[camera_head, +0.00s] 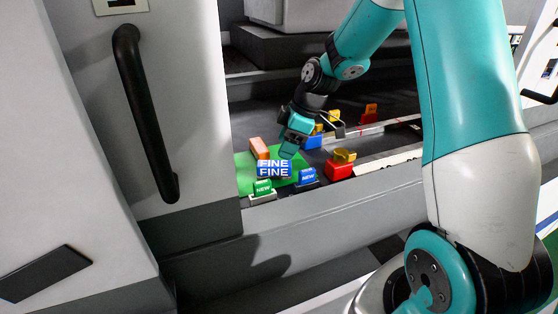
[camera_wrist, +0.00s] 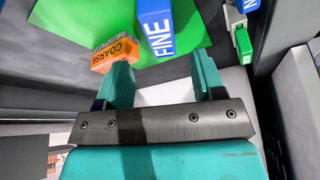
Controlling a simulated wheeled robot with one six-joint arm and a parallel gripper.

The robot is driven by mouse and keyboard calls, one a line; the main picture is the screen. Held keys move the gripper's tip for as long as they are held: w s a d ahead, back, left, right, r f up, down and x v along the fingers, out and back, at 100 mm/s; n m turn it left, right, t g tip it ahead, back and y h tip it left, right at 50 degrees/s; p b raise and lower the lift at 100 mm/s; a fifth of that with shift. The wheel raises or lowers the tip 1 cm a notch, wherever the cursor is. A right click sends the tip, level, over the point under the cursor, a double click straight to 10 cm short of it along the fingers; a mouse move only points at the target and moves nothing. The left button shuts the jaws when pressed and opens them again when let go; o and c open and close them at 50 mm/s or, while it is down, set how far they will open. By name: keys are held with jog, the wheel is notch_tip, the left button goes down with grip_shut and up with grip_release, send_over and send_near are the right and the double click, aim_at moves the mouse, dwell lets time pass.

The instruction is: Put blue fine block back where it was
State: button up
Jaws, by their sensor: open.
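The blue FINE block (camera_head: 273,169) with white lettering stands at the green sheet (camera_head: 243,162) inside the machine. In the wrist view the blue FINE block (camera_wrist: 155,28) lies just beyond the gap between my fingertips. My gripper (camera_head: 288,149) is open and empty, pointing down close behind the block. Both fingers show apart in the wrist view (camera_wrist: 163,72), with nothing between them. The orange COARSE block (camera_wrist: 115,53) sits beside the blue block, by my left fingertip. It also shows in the head view (camera_head: 259,148).
A green NEW block (camera_head: 263,188) and a blue NEW block (camera_head: 307,176) stand in front. A red block (camera_head: 339,170) with a yellow piece is to the right. More coloured blocks stand behind along a rail. The machine's front wall (camera_head: 300,213) and door (camera_head: 190,120) border the space.

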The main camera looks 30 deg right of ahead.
jog(key=shift+v, duration=2.4)
jog(key=s+a+m+h, duration=0.1)
jog(key=s+a+m, duration=0.1)
jog(key=s+m, duration=0.1)
jog(key=s+a+f+m+h, duration=0.1)
jog(key=s+a+m, duration=0.2)
jog(key=s, duration=0.3)
jog(key=s+a+f+m+h, duration=0.1)
jog(key=s+a+m, duration=0.2)
jog(key=s+m, duration=0.1)
jog(key=shift+s+m+h, duration=0.25)
jog(key=shift+m+h, duration=0.05)
jog(key=s+a+r+n+g+y, duration=0.1)
jog(key=s+a+r+n+y, duration=0.1)
jog(key=s+a, duration=0.3)
jog(key=s+a+r+n+g+y, duration=0.1)
jog(key=s+a+r+n, duration=0.2)
jog(key=a, duration=0.5)
notch_tip(320, 180, up, 2)
jog(key=shift+s+a+r+n+y, duration=0.15)
jog(key=shift+s+a+n+y, duration=0.2)
jog(key=shift+s, duration=0.55)
